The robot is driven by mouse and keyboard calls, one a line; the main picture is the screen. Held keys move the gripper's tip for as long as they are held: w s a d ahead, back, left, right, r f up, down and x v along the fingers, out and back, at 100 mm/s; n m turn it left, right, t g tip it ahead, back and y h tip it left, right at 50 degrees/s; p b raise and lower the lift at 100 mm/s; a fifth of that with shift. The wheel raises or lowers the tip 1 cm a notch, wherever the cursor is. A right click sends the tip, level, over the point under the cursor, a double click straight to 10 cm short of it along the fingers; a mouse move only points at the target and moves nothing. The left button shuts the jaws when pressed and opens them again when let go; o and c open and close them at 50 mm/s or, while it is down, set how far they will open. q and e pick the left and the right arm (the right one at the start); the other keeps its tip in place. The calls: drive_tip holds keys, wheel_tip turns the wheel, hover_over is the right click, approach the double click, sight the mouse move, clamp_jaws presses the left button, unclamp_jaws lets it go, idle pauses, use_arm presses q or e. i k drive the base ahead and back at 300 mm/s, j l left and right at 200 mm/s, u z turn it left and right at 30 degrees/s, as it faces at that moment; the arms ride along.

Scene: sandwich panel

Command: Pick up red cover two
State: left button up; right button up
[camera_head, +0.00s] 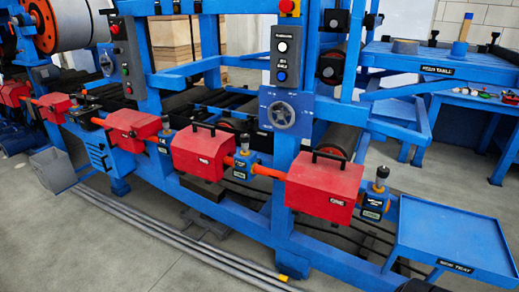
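Red cover two (198,153) is a red box-shaped cover with a black handle on top and a small pale label on its front, too small to read surely. It sits on the blue machine frame, between two other red covers, over an orange shaft. The red cover marked ONE (325,190) is to its right and nearer. Another red cover (133,130) is to its left. Neither of my grippers can be made out in the view.
A blue side tray (455,238) stands empty at the right. A blue work table (445,62) is behind it. Long grey bars (165,233) lie on the floor before the machine. A grey bin (53,168) stands at left. A dark shape is cut off at the bottom edge.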

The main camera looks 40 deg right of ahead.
sight(199, 149)
drive_tip(key=z, duration=0.95)
